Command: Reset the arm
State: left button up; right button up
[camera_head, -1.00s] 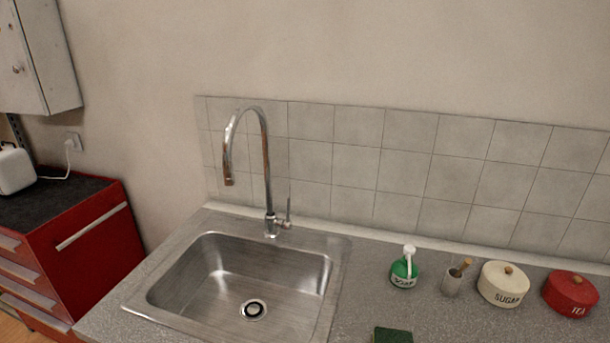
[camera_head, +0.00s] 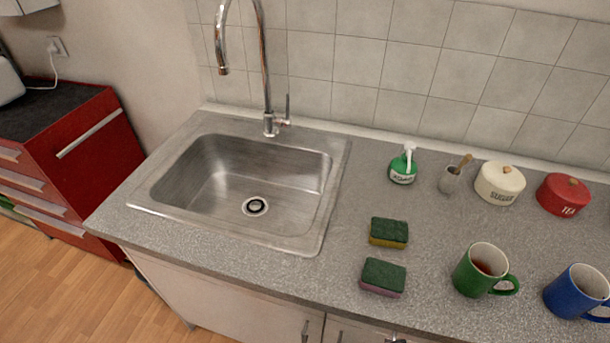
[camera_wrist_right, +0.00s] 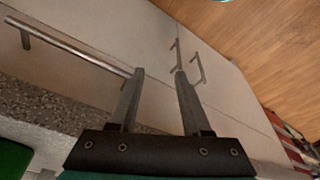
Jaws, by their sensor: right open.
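My right gripper (camera_wrist_right: 158,77) shows in the right wrist view. Its two fingers are apart with nothing between them. Beyond the fingers are pale cabinet fronts (camera_wrist_right: 90,30) with metal handles.
A steel sink (camera_head: 290,243) with a tall tap is set in the grey counter (camera_head: 340,240). Two sponges (camera_head: 389,232) (camera_head: 384,276), a green mug (camera_head: 470,275), a blue mug (camera_head: 570,297), a green soap bottle (camera_head: 402,168) and sugar (camera_head: 497,188) and tea (camera_head: 561,197) tins stand right of it.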

jog(key=s+f+g+b, duration=0.1)
jog(key=s+f+b, duration=0.15)
jog(key=f, duration=0.85)
jog(key=s+f+b, duration=0.2)
jog(key=s+f, duration=0.2)
jog(key=f, duration=0.7)
jog(key=s+d+f+g+b, duration=0.1)
jog(key=s+d+f+b, duration=0.2)
jog(key=s+f, duration=0.8)
jog(key=shift+s+f+b, duration=0.25)
jog(key=shift+s+b, duration=0.15)
jog(key=shift+b, duration=0.15)
